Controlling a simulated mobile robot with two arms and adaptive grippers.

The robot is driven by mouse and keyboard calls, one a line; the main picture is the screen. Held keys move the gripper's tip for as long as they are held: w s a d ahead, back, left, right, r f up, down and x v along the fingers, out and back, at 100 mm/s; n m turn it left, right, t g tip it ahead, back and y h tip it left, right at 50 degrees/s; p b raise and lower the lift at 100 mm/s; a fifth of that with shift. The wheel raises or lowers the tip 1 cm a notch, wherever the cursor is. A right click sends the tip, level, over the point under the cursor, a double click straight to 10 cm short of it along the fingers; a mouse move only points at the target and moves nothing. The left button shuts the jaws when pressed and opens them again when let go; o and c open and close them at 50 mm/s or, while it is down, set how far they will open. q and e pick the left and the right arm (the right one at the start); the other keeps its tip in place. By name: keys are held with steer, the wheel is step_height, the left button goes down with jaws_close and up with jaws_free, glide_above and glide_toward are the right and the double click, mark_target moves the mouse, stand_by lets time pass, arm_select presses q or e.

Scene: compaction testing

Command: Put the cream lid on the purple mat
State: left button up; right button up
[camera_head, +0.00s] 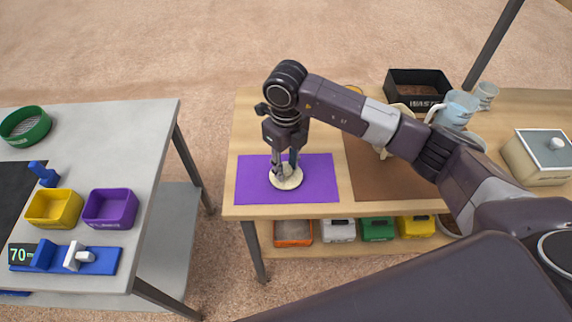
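The cream lid (288,182) is a small round disc at the purple mat (320,178). It looks flat on the mat or just above it; I cannot tell which. The mat lies on the left part of the wooden table. My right gripper (286,168) points straight down over the lid, with its fingertips at the lid's middle. I cannot tell whether the fingers grip the lid or are slightly apart around it. They hide part of its top. My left gripper is not in view.
A brown mat (385,182) lies right of the purple one, partly behind my arm. A black waste box (418,88), jugs and a cream container (540,158) stand to the right. Coloured bins sit below. A grey table (120,150) stands left, across a gap.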

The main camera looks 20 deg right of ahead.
mark_target(286, 168)
steer(key=o, duration=0.6)
steer(key=shift+c, duration=0.2)
steer(key=c, duration=0.3)
steer(key=shift+r, duration=0.1)
steer(key=shift+r+p, duration=1.45)
steer(key=shift+r, duration=1)
